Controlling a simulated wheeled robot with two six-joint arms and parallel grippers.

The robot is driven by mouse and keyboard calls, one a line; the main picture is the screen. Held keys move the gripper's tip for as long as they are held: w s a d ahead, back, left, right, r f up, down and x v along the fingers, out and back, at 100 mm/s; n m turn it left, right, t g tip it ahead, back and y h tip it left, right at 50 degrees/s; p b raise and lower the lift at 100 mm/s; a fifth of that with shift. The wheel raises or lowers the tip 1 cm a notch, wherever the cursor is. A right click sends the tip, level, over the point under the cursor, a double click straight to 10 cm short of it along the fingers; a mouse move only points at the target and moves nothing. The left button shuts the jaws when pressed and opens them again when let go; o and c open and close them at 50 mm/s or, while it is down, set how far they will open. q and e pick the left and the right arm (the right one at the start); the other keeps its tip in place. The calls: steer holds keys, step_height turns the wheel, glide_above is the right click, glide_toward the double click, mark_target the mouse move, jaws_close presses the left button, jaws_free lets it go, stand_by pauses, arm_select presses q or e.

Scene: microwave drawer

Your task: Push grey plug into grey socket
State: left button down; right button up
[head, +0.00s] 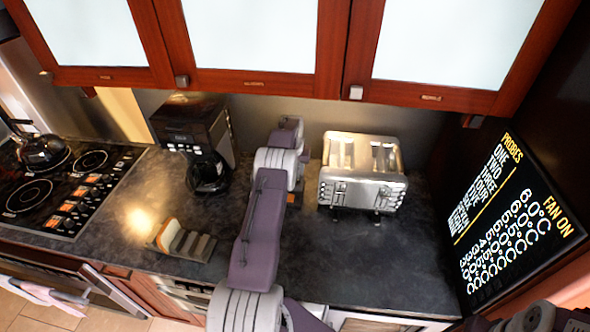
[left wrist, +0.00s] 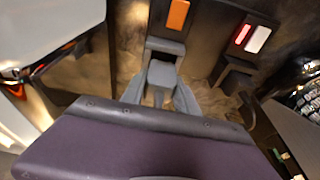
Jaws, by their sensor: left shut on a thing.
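In the left wrist view, my left gripper (left wrist: 158,98) is shut on a grey plug (left wrist: 162,74), with one finger on each side of it. The plug is up against the grey socket (left wrist: 165,46) on the back wall, below an orange panel (left wrist: 178,14). I cannot tell how deep the plug sits in it. In the head view my left arm reaches over the counter to the back wall, and its own links hide the fingers, plug and socket. My right gripper is not clearly visible.
A black coffee maker (head: 195,135) stands left of my left arm and a silver toaster (head: 362,172) right of it. A toast rack (head: 182,240) sits on the counter (head: 350,265). Cabinets (head: 255,80) hang above. A second, dark plug (left wrist: 236,73) is on the wall to the right.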

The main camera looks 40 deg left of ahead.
arm_select(q)
steer(key=shift+s+b+x, duration=0.15)
steer(key=shift+b+x, duration=0.45)
steer(key=shift+x, duration=0.2)
steer(key=shift+s+b+x, duration=0.2)
steer(key=shift+b+x, duration=0.35)
steer(key=shift+x, duration=0.25)
steer(key=shift+d, duration=0.2)
steer(key=shift+w+p+v, duration=0.25)
steer(key=shift+p+v, duration=0.65)
steer(key=shift+v, duration=0.4)
steer(key=shift+a+r, duration=0.1)
steer(key=shift+a, duration=0.05)
steer(key=shift+s+b+x, duration=0.15)
steer(key=shift+b+x, duration=0.45)
steer(key=shift+x, duration=0.15)
steer(key=shift+s+b+x, duration=0.15)
steer(key=shift+b+x, duration=0.45)
steer(key=shift+x, duration=0.1)
steer(key=c, duration=0.9)
jaws_free()
steer(key=shift+o, duration=0.2)
